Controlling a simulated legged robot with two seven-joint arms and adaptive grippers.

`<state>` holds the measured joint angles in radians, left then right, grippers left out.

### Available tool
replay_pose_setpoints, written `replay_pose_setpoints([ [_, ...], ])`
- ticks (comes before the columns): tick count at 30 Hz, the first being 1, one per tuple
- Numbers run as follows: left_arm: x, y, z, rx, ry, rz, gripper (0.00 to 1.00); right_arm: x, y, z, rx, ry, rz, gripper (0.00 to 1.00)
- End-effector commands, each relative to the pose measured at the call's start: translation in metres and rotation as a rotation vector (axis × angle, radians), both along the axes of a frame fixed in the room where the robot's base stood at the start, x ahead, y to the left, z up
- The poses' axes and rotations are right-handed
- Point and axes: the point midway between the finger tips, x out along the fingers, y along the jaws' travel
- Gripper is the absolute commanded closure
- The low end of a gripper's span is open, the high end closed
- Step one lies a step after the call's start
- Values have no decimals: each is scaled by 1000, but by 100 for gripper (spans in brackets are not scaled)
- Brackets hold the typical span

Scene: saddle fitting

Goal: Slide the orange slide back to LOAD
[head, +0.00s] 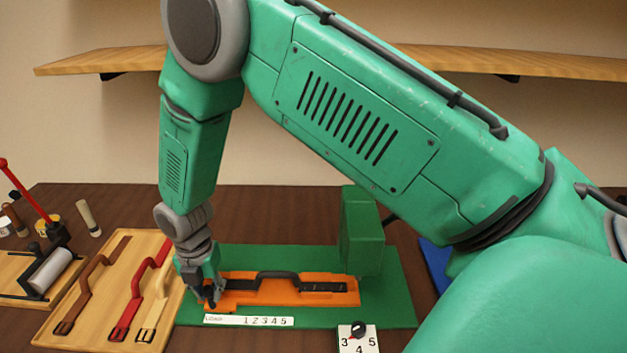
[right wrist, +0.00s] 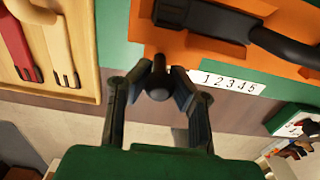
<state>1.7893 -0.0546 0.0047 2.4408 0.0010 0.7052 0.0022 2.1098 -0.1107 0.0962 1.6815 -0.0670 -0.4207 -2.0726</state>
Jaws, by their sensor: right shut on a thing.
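The orange slide (head: 240,298) lies on the green base plate (head: 395,300), with a black strap and buckle (head: 320,286) along it. It also shows in the right wrist view (right wrist: 160,38). Its left end is behind the LOAD end of the white scale (head: 249,320), marked LOAD and 1 to 5. My right gripper (head: 209,297) is at that left end. In the right wrist view its fingers (right wrist: 160,85) are shut on the dark round knob (right wrist: 158,82) at the slide's front edge. The exact finger contact is partly hidden. My left gripper is not in view.
A green upright block (head: 361,230) stands behind the slide's right end. A dial (head: 357,332) is at the front. Left of the plate, a wooden board (head: 65,335) holds several straps. A red-levered roller device (head: 50,270) stands further left.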

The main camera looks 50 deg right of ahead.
Motion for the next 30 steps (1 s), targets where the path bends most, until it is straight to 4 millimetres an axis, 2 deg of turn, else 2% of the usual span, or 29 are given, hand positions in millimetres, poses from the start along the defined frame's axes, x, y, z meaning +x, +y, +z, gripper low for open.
replay_pose_setpoints([
  [30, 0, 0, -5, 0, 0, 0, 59, 32, 29, -2, 2, 1, 0, 97],
])
